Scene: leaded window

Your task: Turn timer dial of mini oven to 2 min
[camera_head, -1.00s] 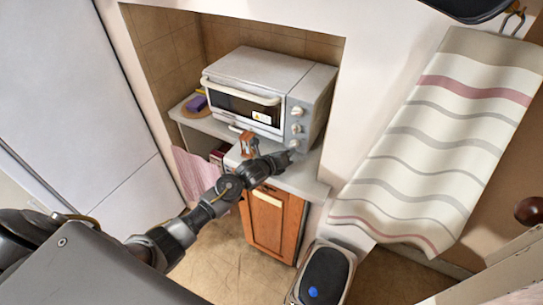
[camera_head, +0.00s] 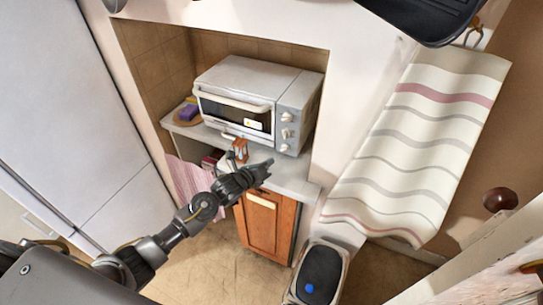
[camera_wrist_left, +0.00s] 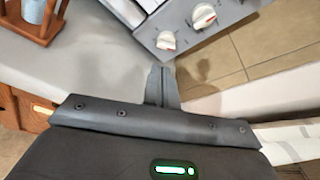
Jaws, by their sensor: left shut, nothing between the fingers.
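The mini oven (camera_head: 255,85) stands on the counter in the alcove, its door shut. Its grey control panel on the right side of the front carries a column of white dials, the lowest (camera_head: 284,147) near the panel's bottom. The left wrist view shows two dials, the lower-left one (camera_wrist_left: 166,41) and another (camera_wrist_left: 204,16) beside it. I cannot read their scales. My left gripper (camera_head: 268,163) is shut and empty, below and in front of the panel, apart from the dials. In the left wrist view its fingers (camera_wrist_left: 162,72) are together. My right gripper is not in view.
A small wooden stand (camera_head: 240,150) is on the counter (camera_head: 293,181) just left of my left gripper. A striped towel (camera_head: 425,140) hangs at the right.

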